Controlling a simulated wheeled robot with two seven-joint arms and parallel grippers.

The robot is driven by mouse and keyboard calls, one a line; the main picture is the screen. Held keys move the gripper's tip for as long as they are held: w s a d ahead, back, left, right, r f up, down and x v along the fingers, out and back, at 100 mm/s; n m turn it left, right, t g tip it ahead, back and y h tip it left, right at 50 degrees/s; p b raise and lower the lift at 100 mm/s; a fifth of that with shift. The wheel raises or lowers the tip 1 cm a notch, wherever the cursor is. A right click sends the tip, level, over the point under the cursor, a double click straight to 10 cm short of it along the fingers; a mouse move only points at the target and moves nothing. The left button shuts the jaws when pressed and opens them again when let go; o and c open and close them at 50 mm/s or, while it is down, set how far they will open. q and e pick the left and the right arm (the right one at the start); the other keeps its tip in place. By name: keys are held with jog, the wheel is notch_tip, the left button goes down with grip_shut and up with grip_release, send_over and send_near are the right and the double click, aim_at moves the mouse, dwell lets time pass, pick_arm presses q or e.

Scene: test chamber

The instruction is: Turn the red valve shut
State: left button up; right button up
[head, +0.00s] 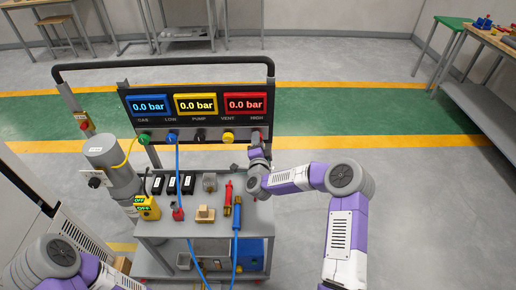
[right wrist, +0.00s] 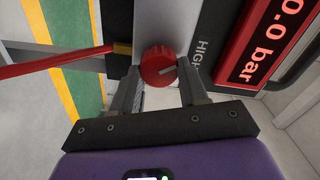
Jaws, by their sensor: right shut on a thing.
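The red valve is a round red knob (right wrist: 158,66) with a pale pointer line, beside the HIGH label on the panel in the right wrist view. My right gripper (right wrist: 158,82) has one finger on each side of the knob and is shut on it. In the head view the right gripper (head: 257,152) is at the right end of the panel, below the red display (head: 246,104), and mostly hides the knob. The red display reads 0.0 bar. My left arm shows at the lower left of the head view; its gripper is out of view.
Tools and black blocks lie on the cart top (head: 220,222) below. A red bar (right wrist: 55,66) runs left of the knob in the wrist view.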

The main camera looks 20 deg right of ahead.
jog(key=shift+f+m+b, duration=0.1)
jog(key=shift+m+b, duration=3.25)
jog(key=shift+m, duration=0.15)
jog(key=o, duration=1.1)
jog(key=shift+c, duration=0.2)
jog(key=v, duration=0.7)
jog(key=shift+s+p, duration=0.3)
jog(key=shift+p, duration=0.15)
jog(key=shift+a, duration=0.1)
